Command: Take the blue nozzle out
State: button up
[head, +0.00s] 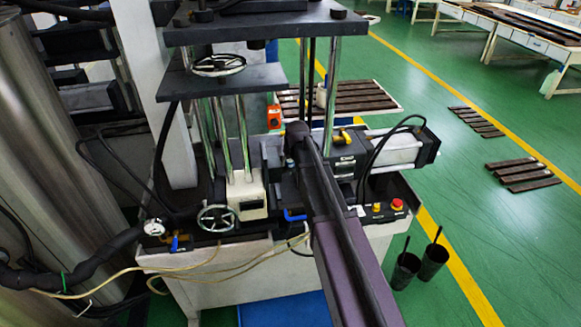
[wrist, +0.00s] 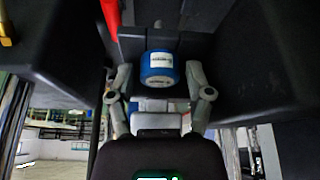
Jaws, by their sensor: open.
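The blue nozzle (wrist: 158,67) shows in the wrist view as a short blue cylinder with a white label, set beneath a dark block of the machine. My gripper (wrist: 157,76) is open, with one grey finger on each side of the nozzle. Small gaps seem to show between the fingers and its sides; contact cannot be told. In the head view my arm reaches into the machine between its plates. There the arm and machine hide the gripper and the nozzle.
Dark machine blocks (wrist: 265,60) stand close on both sides of the gripper in the wrist view. In the head view the machine has an upper plate (head: 265,32), steel columns (head: 331,95) and a handwheel (head: 216,217).

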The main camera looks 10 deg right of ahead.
aim_at(290, 161)
dwell(0.3)
grip_shut()
jog(key=shift+r, duration=0.2)
notch_tip(290, 161, up, 7)
jog(key=p, duration=0.7)
jog(key=s+d, duration=0.2)
jog(key=s, duration=1.6)
jog(key=shift+f, duration=0.15)
jog(key=shift+f, duration=0.15)
